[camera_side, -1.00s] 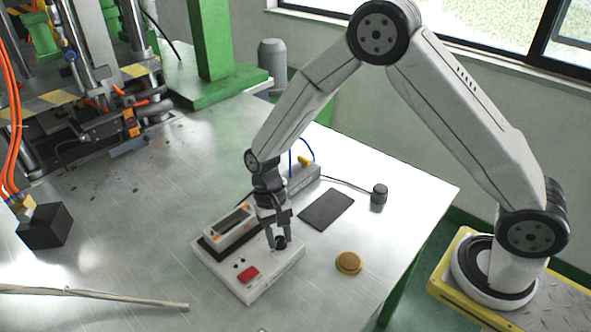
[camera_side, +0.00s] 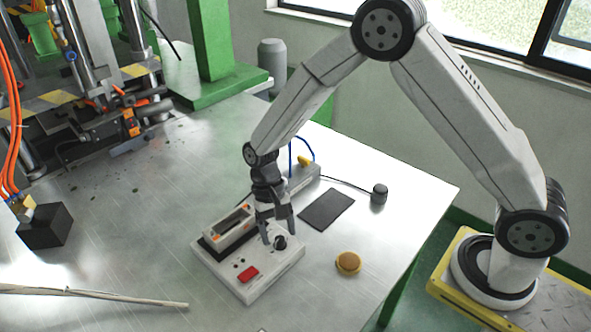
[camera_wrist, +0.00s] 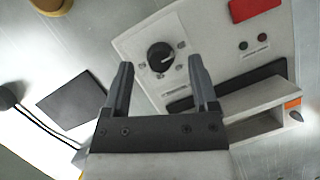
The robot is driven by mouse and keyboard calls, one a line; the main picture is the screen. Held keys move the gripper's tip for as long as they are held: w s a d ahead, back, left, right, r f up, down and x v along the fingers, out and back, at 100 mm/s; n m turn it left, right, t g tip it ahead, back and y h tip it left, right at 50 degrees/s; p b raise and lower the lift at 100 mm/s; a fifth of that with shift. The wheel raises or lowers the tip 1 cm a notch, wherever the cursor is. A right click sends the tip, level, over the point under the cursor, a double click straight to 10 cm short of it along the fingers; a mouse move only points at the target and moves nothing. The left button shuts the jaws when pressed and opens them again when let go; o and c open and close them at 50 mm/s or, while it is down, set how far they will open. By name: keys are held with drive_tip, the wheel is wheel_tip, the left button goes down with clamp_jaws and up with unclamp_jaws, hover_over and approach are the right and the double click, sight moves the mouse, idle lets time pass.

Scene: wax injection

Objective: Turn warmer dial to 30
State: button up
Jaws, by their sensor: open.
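The warmer (camera_side: 246,281) is a white box on the metal table, with a red switch (camera_side: 248,274) near its front corner. Its black round dial (camera_side: 281,242) stands on the top panel and also shows in the wrist view (camera_wrist: 160,57), with a light pointer line and small labels around it that are too small to read. My gripper (camera_side: 278,237) points down over the panel, open and empty. In the wrist view its two fingertips (camera_wrist: 163,72) lie on either side of the dial's line, apart from the dial, which sits a little beyond them.
A dark flat pad (camera_side: 326,209), a yellow-brown round piece (camera_side: 348,262) and a small black cylinder (camera_side: 379,193) lie to the right. A wooden stick (camera_side: 110,295) and a black block (camera_side: 45,226) are at left.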

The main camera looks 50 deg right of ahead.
drive_tip(key=v, duration=0.6)
drive_tip(key=shift+w+r, duration=0.2)
drive_tip(key=shift+d, duration=0.1)
drive_tip(key=s+d+r+n+t+h, duration=0.1)
drive_tip(key=s+d+r+n+t, duration=0.3)
drive_tip(key=s+d, duration=0.6)
drive_tip(key=s+t, duration=0.2)
drive_tip(key=shift+s+d+t+h, duration=0.2)
drive_tip(key=shift+s+t+h, duration=0.1)
